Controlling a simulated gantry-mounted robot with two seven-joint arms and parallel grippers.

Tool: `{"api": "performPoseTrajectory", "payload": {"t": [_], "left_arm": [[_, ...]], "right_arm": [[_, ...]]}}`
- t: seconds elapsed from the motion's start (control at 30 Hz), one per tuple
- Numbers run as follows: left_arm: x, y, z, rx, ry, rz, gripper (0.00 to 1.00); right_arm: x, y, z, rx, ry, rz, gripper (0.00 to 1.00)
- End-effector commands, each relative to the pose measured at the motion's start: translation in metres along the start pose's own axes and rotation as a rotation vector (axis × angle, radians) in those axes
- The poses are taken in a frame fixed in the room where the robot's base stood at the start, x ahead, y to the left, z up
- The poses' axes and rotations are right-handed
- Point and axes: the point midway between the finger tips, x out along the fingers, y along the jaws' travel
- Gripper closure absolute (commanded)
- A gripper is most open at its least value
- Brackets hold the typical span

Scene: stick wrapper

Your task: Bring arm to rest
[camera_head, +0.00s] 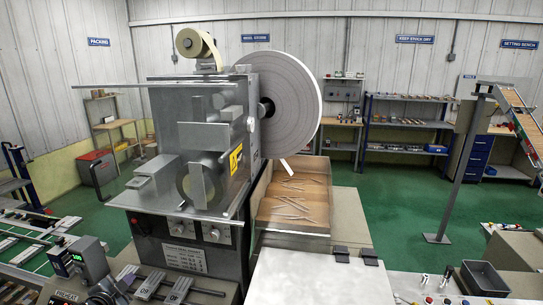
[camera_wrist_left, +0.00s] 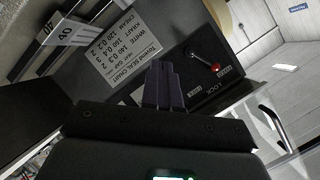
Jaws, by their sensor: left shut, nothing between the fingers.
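My left gripper (camera_wrist_left: 163,84) shows in the left wrist view, its dark fingers closed together with nothing between them. The fingers point toward the dark front panel of the wrapper machine, with a white seal chart (camera_wrist_left: 112,50) and a red-tipped lever (camera_wrist_left: 215,67) beyond them. I cannot tell the exact gap to the panel. In the head view my left arm's end (camera_head: 90,262), with a small green light, is at the lower left, in front and to the left of the grey stick wrapper machine (camera_head: 200,130). My right gripper shows in neither view.
A large white paper reel (camera_head: 290,105) is on the machine's right side. A wooden tray (camera_head: 310,215) with several loose sticks lies below it. Label plates (camera_head: 150,285) stand in front of the machine. A dark bin (camera_head: 485,278) and small items are at the lower right.

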Motion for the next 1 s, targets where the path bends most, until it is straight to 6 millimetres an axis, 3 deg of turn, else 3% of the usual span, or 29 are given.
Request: {"api": "performPoseTrajectory", "payload": {"t": [0.03,0.17,0.27,0.4,0.5,0.6,0.73,0.87,1.0], "left_arm": [[-0.002,0.041,0.014,-0.006,-0.015,0.053,1.0],[-0.021,0.136,0.033,-0.03,-0.032,0.165,1.0],[-0.05,0.206,0.043,-0.061,-0.061,0.249,1.0],[-0.109,0.292,0.051,-0.136,-0.138,0.356,1.0],[-0.157,0.337,0.052,-0.202,-0.213,0.419,1.0],[-0.202,0.363,0.049,-0.274,-0.293,0.466,1.0],[-0.258,0.38,0.041,-0.372,-0.405,0.512,1.0],[-0.302,0.374,0.027,-0.468,-0.508,0.534,1.0],[-0.331,0.35,0.009,-0.553,-0.594,0.531,1.0]], "right_arm": [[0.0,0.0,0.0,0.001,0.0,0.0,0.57],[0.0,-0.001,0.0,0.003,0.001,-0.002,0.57],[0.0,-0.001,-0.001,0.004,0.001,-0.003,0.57],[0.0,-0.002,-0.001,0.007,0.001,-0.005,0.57],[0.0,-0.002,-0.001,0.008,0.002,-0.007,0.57],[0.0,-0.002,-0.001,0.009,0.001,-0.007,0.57],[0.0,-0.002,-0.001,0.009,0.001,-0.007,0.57],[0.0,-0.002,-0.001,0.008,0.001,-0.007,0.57],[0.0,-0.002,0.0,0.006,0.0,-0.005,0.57]]}}
